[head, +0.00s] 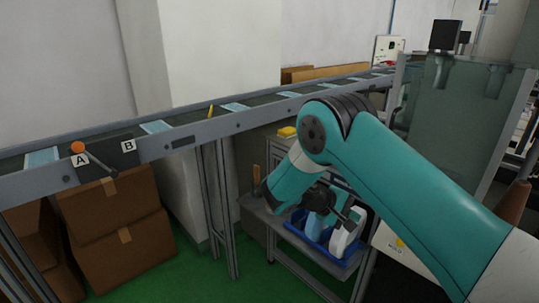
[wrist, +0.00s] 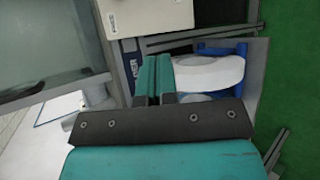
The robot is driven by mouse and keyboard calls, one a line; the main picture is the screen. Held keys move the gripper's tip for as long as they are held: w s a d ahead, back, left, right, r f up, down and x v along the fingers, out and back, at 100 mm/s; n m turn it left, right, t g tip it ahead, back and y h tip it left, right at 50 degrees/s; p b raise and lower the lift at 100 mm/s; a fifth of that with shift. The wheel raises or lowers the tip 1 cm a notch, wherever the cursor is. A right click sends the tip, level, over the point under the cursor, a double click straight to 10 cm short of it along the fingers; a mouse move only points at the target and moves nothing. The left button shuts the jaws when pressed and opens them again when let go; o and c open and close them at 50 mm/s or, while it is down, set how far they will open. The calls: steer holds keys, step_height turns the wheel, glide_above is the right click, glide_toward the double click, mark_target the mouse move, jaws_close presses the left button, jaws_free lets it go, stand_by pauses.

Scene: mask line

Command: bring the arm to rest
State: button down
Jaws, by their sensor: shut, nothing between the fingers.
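My teal arm reaches in from the lower right of the head view, bends at a raised elbow and slopes down to the left. In the head view my gripper is small and partly hidden beside the dark wrist parts, above a lower shelf. In the wrist view my gripper (wrist: 158,62) shows as two teal fingers close together, shut with nothing held. A white rounded thing (wrist: 208,73) lies just beyond the fingers there; I cannot tell from the picture whether they touch it.
A blue tray (head: 337,258) with a white bottle (head: 345,236) stands on the cart's lower shelf under my wrist. A conveyor (head: 205,130) with pale blue masks runs behind. An orange-knobbed lever (head: 78,147) is at left, above cardboard boxes (head: 122,250). Green floor is open between.

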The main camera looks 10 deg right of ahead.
steer(key=s+a+r+n+t+y+p, duration=0.1)
steer(key=s+a+r+y, duration=0.25)
steer(key=a+r, duration=0.2)
steer(key=s+a+r+t+y, duration=0.1)
steer(key=s+a+r+y, duration=0.3)
steer(key=r, duration=0.3)
steer(key=s+a+r+n+y, duration=0.1)
steer(key=s+a+r+y, duration=0.3)
steer(key=s, duration=0.6)
steer(key=s+a+r+n+y, duration=0.1)
steer(key=s+a+r+y, duration=0.3)
steer(key=s, duration=0.7)
step_height(320, 180, up, 3)
steer(key=shift+s+a+f+n+g+p, duration=0.15)
steer(key=shift+a+n+g+p, duration=0.25)
steer(key=shift+a, duration=0.85)
steer(key=shift+d, duration=0.1)
